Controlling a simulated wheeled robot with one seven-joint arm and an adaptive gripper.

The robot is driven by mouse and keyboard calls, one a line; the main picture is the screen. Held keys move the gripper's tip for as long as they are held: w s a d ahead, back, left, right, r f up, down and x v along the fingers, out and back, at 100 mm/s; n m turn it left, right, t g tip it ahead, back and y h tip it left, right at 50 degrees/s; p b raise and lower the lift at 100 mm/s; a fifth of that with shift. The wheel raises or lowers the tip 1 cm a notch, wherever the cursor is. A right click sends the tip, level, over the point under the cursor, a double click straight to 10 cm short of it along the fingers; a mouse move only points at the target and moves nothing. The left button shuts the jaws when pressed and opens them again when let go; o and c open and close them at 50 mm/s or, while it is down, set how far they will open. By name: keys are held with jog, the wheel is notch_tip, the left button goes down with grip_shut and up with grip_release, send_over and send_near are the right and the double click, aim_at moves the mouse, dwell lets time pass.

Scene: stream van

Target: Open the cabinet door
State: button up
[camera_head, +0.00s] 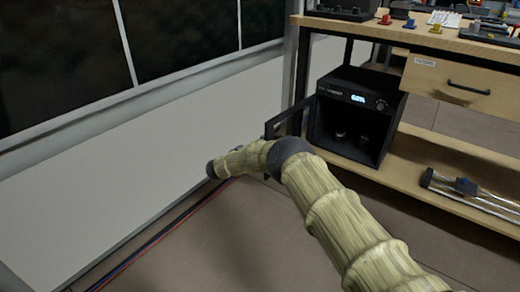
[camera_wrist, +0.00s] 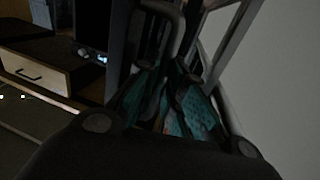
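The cabinet (camera_head: 357,118) is a small black box with a lit blue display, standing on the lower shelf of the wooden bench. Its front is open to view, with two small dark items inside. Its door (camera_head: 284,120), a dark frame, stands swung out at the cabinet's left side, partly behind my arm. In the head view my arm's end is beside the door, and my fingers are mostly hidden. In the wrist view my gripper (camera_wrist: 170,70) shows dark fingers with teal patches close together, beside the cabinet's display (camera_wrist: 102,58). Whether they touch the door is too dark to tell.
A wooden drawer (camera_head: 447,84) with a black handle hangs right of the cabinet. A metal tool (camera_head: 468,190) lies on the lower shelf (camera_head: 425,158). Tools cover the bench top. A pale wall panel (camera_head: 110,150) stands close on the left.

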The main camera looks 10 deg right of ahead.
jog(key=o, duration=0.3)
jog(key=shift+o, duration=0.2)
jog(key=v, duration=1.2)
jog(key=shift+f, duration=0.15)
